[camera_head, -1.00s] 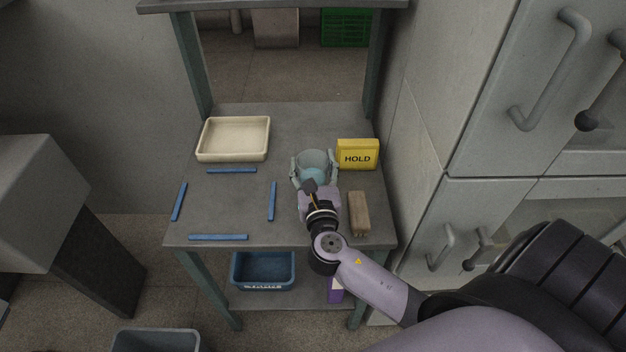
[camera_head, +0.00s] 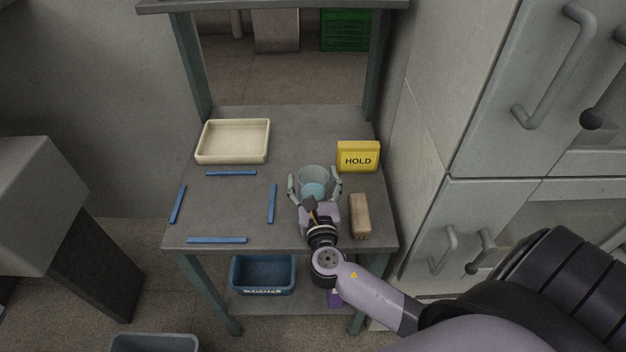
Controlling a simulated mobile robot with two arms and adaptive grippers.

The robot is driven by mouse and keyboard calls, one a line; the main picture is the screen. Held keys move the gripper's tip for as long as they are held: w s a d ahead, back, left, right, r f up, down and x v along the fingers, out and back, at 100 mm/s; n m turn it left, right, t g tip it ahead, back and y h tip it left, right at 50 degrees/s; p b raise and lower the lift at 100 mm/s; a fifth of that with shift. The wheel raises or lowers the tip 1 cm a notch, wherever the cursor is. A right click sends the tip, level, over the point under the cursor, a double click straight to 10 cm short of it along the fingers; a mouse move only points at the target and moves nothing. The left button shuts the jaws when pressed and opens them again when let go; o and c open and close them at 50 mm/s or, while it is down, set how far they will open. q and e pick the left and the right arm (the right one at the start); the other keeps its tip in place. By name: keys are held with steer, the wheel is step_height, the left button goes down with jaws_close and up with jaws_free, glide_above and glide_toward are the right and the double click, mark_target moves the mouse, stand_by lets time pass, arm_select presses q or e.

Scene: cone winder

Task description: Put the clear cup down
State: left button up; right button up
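The clear cup (camera_head: 314,176), with a pale blue tint inside, is upright on the right part of the grey table (camera_head: 232,204), apparently resting on its top. My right gripper (camera_head: 314,189) comes in from the near side, with one finger on each side of the cup. The fingers look spread, with a small gap to the cup's wall on both sides. The gripper's body hides the cup's near lower part. My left gripper is not in view.
A yellow HOLD sign (camera_head: 358,157) stands behind and right of the cup. A tan block (camera_head: 360,216) lies right of my gripper. A cream tray (camera_head: 233,157) is at the back left. Blue strips (camera_head: 272,204) mark a clear square left of the cup.

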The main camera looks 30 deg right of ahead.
steer(key=shift+o, duration=0.3)
steer(key=shift+r, duration=0.25)
steer(key=b+v, duration=0.1)
steer(key=v, duration=1)
steer(key=shift+w+f, duration=0.1)
steer(key=shift+s+a, duration=0.3)
steer(key=shift+s, duration=0.25)
